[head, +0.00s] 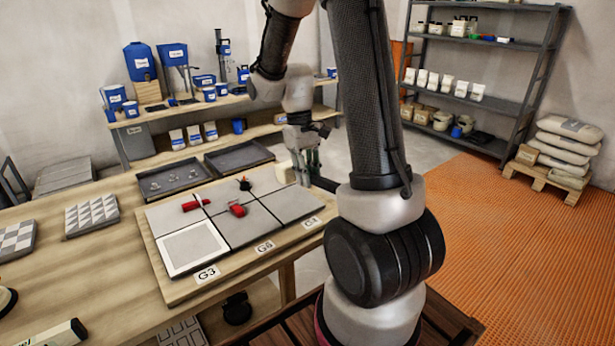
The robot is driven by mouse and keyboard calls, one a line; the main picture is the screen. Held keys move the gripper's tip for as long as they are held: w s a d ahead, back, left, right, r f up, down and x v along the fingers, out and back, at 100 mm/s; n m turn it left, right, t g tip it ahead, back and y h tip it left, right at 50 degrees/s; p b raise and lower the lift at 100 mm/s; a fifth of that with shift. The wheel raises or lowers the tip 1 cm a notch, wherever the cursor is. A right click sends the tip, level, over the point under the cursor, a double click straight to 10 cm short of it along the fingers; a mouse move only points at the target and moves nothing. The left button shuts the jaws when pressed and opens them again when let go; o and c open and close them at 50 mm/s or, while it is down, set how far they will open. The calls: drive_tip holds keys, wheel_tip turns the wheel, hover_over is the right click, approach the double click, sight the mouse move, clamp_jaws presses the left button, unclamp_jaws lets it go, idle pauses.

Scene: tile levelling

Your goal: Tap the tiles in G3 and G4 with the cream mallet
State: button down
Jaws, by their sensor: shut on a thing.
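My gripper (309,168) is at the far right corner of the tile board (176,290), fingers pointing down. It is shut on what looks like the cream mallet, whose pale block-shaped head (283,172) shows just left of the fingers; a dark bar beside them may be its handle. Grey tiles lie in two rows on the board. The tile by the G3 label (207,274), a pale-edged tile (192,248), is at the near left. The other front labels are small; one looks like G6 (264,247). I cannot make out a G4 label.
Red pieces (237,210) and a small black piece (245,184) sit on or between the tiles. Two dark trays (240,157) lie behind the board. Patterned tile samples (91,215) lie at left. A bench with blue containers (140,62) stands behind.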

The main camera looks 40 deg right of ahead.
drive_tip(key=shift+s+d+f, duration=0.1)
drive_tip(key=shift+s+d, duration=0.05)
drive_tip(key=shift+d, duration=0.05)
drive_tip(key=shift+a+f, duration=0.1)
drive_tip(key=shift+f, duration=0.15)
drive_tip(key=x, duration=0.2)
drive_tip(key=w+x, duration=0.1)
drive_tip(key=x, duration=0.4)
drive_tip(key=shift+w+f, duration=0.35)
drive_tip(key=v, duration=0.2)
drive_tip(key=s+v, duration=0.1)
drive_tip(key=v, duration=0.1)
drive_tip(key=shift+r, duration=0.2)
drive_tip(key=shift+f, duration=0.1)
